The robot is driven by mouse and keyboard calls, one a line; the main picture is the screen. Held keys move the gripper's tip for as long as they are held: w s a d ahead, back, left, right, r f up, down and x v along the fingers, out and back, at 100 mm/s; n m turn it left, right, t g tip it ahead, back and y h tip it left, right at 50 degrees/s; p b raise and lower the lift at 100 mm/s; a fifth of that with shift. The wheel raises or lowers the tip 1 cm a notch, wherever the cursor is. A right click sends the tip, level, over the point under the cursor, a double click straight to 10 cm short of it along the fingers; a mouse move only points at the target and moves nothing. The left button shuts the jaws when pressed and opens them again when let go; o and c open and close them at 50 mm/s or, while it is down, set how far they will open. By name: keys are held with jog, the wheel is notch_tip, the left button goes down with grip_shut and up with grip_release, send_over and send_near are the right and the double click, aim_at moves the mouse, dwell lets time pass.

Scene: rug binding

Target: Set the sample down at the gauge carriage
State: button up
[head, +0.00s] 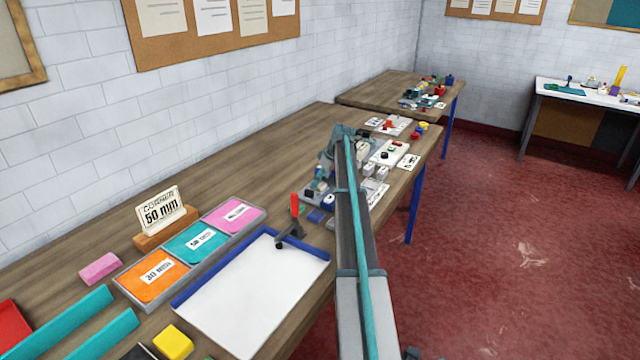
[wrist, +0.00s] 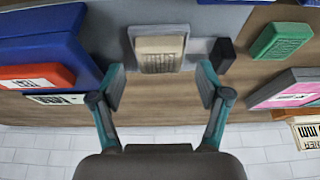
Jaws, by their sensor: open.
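In the wrist view my gripper (wrist: 162,85) is open, with its two teal-lined fingers spread apart. A beige ribbed block (wrist: 160,52), which may be the sample, sits between and just beyond the fingertips, with visible gaps on both sides. It rests in a grey holder (wrist: 134,40) that looks like the gauge carriage, but I cannot tell for sure. In the head view my arm reaches over the bench and hides the gripper, the block and most of the fixture there.
A small black block (wrist: 226,54) and a green block (wrist: 281,41) are right of the fingers. A blue fixture (wrist: 40,50) is left. In the head view a red-handled clamp (head: 294,208), a white board (head: 250,295) and a pad tray (head: 172,290) are nearer. The wall borders the bench.

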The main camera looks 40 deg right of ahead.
jog(key=b+v, duration=0.2)
jog(key=v, duration=0.8)
jog(key=shift+s, duration=0.1)
